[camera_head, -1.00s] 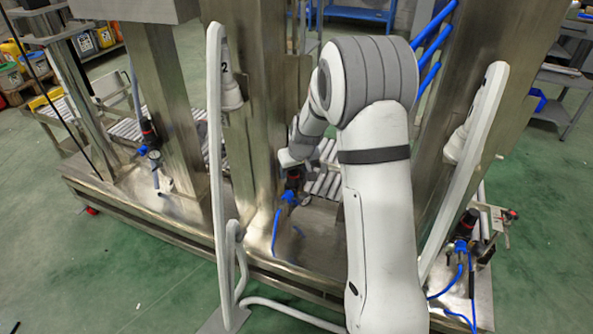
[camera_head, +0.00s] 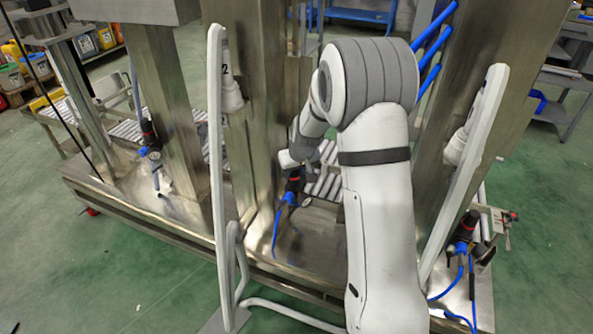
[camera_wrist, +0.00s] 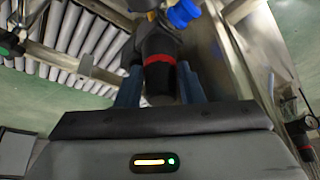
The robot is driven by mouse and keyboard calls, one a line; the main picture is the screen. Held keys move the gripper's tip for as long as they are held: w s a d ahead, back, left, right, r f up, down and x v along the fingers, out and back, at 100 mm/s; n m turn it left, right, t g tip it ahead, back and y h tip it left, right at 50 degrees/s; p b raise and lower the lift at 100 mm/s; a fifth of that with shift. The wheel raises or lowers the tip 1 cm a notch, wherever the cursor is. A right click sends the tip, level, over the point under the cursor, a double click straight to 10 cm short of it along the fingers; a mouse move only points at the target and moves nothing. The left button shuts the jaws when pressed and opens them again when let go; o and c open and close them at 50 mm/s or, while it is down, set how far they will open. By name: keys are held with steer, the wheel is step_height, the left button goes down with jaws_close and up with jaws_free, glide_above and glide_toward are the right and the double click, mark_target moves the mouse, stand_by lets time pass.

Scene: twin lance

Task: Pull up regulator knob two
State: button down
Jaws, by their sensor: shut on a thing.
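The middle regulator has a black knob with a red ring. It shows in the head view (camera_head: 293,181) below the end of my arm, partly covered by it. In the wrist view the regulator knob (camera_wrist: 159,82) points toward my palm, with the red ring (camera_wrist: 158,63) beyond it. My gripper (camera_wrist: 158,76) has one dark blue-grey finger on each side of the knob and is shut on it. The fingers are mostly hidden in the head view. I cannot tell whether the knob is raised.
Another regulator (camera_head: 149,135) stands to the left and one (camera_head: 463,230) to the right. Pale upright frames (camera_head: 217,150) flank my arm. Steel columns (camera_head: 258,90) stand close by. A blue hose (camera_head: 276,232) hangs below the middle regulator. Rollers (camera_wrist: 75,35) lie behind it.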

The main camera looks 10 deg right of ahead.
steer(key=shift+r+p, duration=0.3)
steer(key=shift+r, duration=0.4)
steer(key=shift+f, duration=0.1)
steer(key=c, duration=0.9)
jaws_free()
steer(key=shift+c, duration=0.2)
steer(key=p+v, duration=0.2)
steer(key=v, duration=0.5)
steer(key=shift+r, duration=0.4)
steer(key=shift+s, duration=0.15)
